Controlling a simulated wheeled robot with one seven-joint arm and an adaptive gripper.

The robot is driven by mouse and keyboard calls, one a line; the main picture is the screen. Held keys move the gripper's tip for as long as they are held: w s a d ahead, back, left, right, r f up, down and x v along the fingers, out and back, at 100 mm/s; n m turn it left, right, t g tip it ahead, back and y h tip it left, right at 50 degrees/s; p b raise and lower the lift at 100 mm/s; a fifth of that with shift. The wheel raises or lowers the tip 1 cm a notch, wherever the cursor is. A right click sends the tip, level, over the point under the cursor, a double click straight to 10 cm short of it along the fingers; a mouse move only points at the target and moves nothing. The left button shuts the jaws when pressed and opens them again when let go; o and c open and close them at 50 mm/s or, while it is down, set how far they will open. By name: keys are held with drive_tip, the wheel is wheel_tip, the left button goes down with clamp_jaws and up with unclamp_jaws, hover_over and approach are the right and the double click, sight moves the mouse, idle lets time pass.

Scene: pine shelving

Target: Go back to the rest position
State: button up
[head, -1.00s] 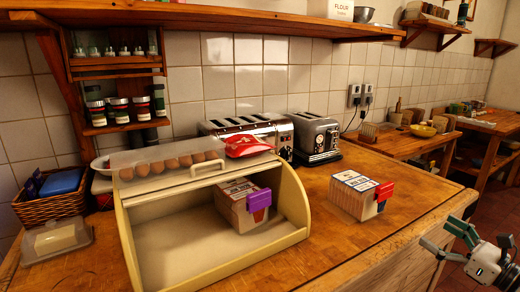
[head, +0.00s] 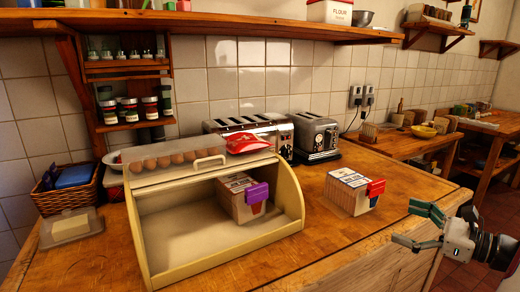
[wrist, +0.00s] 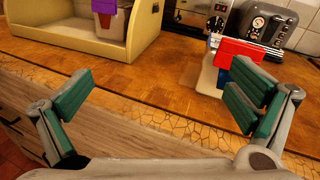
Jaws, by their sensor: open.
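My gripper (head: 422,226) is open and empty at the right of the head view, just off the counter's front edge. In the wrist view its two green-padded fingers (wrist: 158,105) stand wide apart with only the counter behind them. A bread loaf pack with a red clip (head: 350,192) stands on the counter, to the left of and behind my gripper. Its red clip (wrist: 239,52) shows beyond the right finger in the wrist view. A second loaf pack with a purple clip (head: 239,200) stands inside the open cream bread bin (head: 285,200).
The wooden counter (head: 330,240) is clear between the bin and its front edge. Two toasters, one (head: 316,137) at the right, stand by the tiled wall. A butter dish (head: 72,226) and basket (head: 68,190) are at the left. An egg tray (head: 170,163) sits on the bin.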

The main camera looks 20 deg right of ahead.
drive_tip(key=a+r+n+g+y+p, duration=0.15)
drive_tip(key=a+n+g, duration=0.25)
drive_tip(key=a, duration=0.4)
drive_tip(key=a+r+n+g+y, duration=0.1)
drive_tip(key=a+r+n+g, duration=0.2)
drive_tip(key=a+n, duration=0.35)
drive_tip(key=a+r+n+g+y+p, duration=0.1)
drive_tip(key=a+r+n+g, duration=0.25)
drive_tip(key=a, duration=0.55)
drive_tip(key=s+a+r+n+h+p, duration=0.2)
drive_tip(key=s+a+r+n+h, duration=0.1)
drive_tip(key=s+n, duration=0.4)
drive_tip(key=s+a+r+n+g+h+p, duration=0.1)
drive_tip(key=s+a+r+n+h+p, duration=0.2)
drive_tip(key=s+a+n+h, duration=0.3)
drive_tip(key=s+r+n+h, duration=0.1)
drive_tip(key=n, duration=0.2)
drive_tip(key=shift+a, duration=0.2)
